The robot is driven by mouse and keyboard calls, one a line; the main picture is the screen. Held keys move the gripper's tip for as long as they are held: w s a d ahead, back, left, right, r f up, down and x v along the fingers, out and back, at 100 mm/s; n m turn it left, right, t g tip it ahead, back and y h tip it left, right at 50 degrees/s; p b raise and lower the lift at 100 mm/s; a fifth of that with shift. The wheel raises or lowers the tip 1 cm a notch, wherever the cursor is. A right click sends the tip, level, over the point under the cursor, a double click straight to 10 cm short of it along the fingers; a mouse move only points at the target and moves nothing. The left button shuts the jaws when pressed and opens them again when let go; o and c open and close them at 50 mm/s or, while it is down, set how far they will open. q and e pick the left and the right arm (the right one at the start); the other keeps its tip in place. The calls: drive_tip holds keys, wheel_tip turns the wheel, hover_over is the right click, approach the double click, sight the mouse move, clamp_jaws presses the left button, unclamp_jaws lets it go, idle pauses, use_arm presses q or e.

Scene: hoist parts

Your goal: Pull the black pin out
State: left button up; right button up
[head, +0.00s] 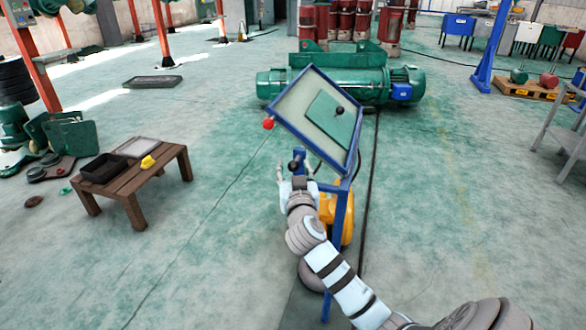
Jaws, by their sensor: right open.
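A tilted blue-framed stand (350,165) holds a pale panel with a green plate (332,118) on it. One black round-headed pin (339,111) shows on the green plate. Another small black knob (294,165) sits low at the stand's left side. A red ball knob (268,124) sticks out at the frame's left corner. My right gripper (296,172) is open, with its fingers on either side of the low black knob. I cannot tell whether they touch it. My left gripper is not in view.
A green hoist motor (335,85) lies behind the stand. A low wooden table (163,170) with a black tray (103,168) and a yellow item (148,162) stands at left. A yellow part (347,218) is below the stand. Floor between table and stand is clear.

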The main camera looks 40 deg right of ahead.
drive_tip(key=shift+x, duration=0.75)
drive_tip(key=shift+s, duration=0.1)
clamp_jaws()
drive_tip(key=s+a, duration=0.1)
drive_tip(key=a, duration=0.1)
drive_tip(key=s+a, duration=0.1)
drive_tip(key=a, duration=0.1)
drive_tip(key=shift+s+p, duration=0.35)
